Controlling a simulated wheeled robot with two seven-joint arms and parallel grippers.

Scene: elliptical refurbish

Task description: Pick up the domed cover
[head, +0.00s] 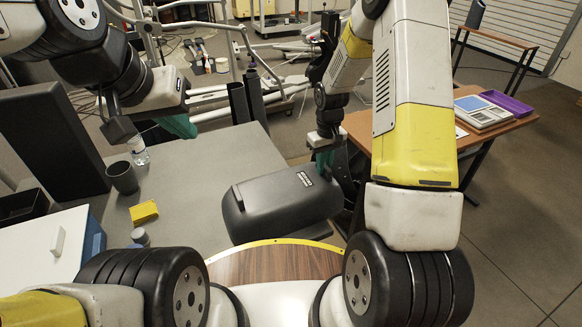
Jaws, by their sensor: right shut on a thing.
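The domed cover (270,209) is a dark grey rounded shell with a small label on its top, at the front right of the grey table. My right gripper (323,162) reaches down to its far right edge and is shut on it. The cover looks slightly tilted, and I cannot tell whether it is clear of the table. My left gripper (178,126) is over the far side of the table, apart from the cover. Its fingers are mostly hidden, so its opening does not show.
A dark cup (122,178), a clear bottle (138,153), a yellow block (144,212) and a small grey jar (140,237) stand on the left of the grey table (195,185). A wooden table (380,145) is behind on the right. The grey table's middle is clear.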

